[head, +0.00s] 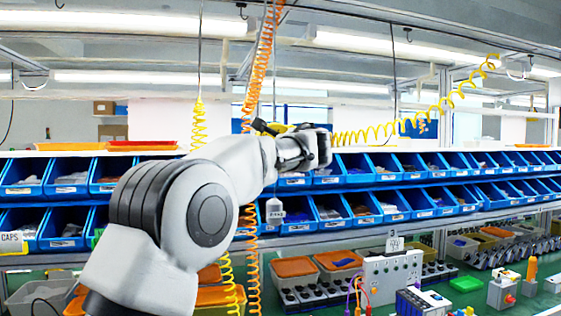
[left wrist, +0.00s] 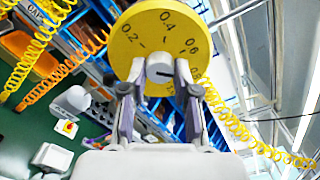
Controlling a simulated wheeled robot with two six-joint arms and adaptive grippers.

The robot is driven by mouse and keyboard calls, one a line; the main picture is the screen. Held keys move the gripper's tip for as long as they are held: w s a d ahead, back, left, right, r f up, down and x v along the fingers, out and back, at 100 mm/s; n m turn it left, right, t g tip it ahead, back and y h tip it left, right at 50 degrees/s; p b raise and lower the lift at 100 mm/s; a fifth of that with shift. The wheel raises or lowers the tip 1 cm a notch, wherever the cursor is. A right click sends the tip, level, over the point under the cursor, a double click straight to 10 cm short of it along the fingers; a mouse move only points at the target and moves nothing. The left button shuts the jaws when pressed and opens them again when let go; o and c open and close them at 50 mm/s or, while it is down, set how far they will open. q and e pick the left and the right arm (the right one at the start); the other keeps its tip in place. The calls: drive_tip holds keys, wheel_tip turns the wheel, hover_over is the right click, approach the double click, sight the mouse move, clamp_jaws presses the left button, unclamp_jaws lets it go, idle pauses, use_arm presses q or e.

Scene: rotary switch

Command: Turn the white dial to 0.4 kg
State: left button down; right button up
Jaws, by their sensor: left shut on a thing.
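The white dial (left wrist: 159,64) sits at the centre of a round yellow scale plate (left wrist: 184,22) in the left wrist view. The plate carries black numbers; 0.2, 0.4 and 0.6 are readable, and the lower ones are partly hidden by a finger. A short dark mark on the dial points right and slightly down, away from 0.4, past 0.6. My left gripper (left wrist: 160,74) has a finger on each side of the dial and is shut on it. In the head view my left arm reaches up to the hanging yellow body (head: 283,127); the dial is hidden there. My right gripper is not in view.
Orange (head: 252,190) and yellow coiled cords (head: 430,118) hang close to my left arm. Blue bins (head: 330,212) fill two shelf rows behind. Below is a green bench with a white control box (head: 392,277) and small devices.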

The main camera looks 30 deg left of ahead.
use_arm(q)
drive_tip(key=n+b, duration=0.7)
drive_tip(key=n, duration=1.1)
drive_tip(key=shift+n, duration=0.4)
drive_tip(key=c, duration=0.9)
unclamp_jaws()
drive_tip(key=shift+o, duration=0.2)
drive_tip(key=shift+r, duration=0.1)
drive_tip(key=v, duration=1.2)
